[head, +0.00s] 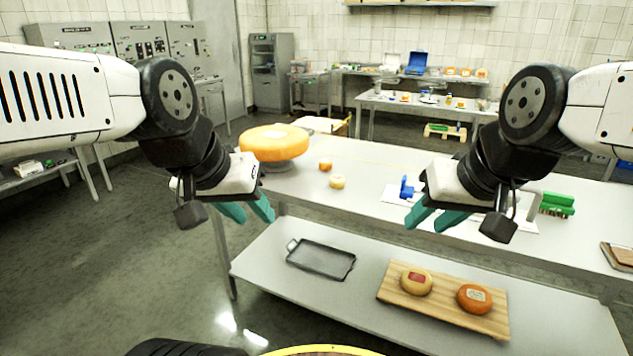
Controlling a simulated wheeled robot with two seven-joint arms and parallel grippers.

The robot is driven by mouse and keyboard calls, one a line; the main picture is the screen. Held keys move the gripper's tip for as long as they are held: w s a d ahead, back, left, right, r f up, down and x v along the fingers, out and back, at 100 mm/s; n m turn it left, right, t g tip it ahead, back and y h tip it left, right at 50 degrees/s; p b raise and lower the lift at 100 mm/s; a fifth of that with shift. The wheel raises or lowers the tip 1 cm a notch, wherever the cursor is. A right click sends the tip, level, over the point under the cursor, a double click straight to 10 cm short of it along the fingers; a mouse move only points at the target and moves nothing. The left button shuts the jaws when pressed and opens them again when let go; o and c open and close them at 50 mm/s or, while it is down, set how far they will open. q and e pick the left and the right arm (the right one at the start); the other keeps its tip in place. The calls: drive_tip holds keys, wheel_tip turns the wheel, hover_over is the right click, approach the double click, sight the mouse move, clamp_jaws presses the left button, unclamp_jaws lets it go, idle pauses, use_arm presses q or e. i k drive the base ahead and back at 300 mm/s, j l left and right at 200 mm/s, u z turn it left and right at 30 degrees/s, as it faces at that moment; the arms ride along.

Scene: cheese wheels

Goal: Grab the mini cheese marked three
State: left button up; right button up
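Two mini cheeses lie on the white table top: an orange one (325,165) and a paler yellow one (337,182) just in front of it. Two more cheeses rest on a wooden board on the lower shelf: a yellow one with a red label (416,281) and an orange one with a white label (474,298). No number is legible on any of them. My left gripper (255,219) is open and empty, left of the two table-top cheeses. My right gripper (424,225) is open and empty, to their right, near the table's front edge.
A large orange cheese wheel (274,142) stands on the table's left end. A blue item (406,188) and a green item (557,204) are towards the right. A dark tray (320,260) lies on the lower shelf (262,262). The table front between my grippers is clear.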

sight(338, 182)
drive_tip(key=i+l+u, duration=0.15)
drive_tip(key=i+u, duration=0.25)
drive_tip(key=i, duration=0.8)
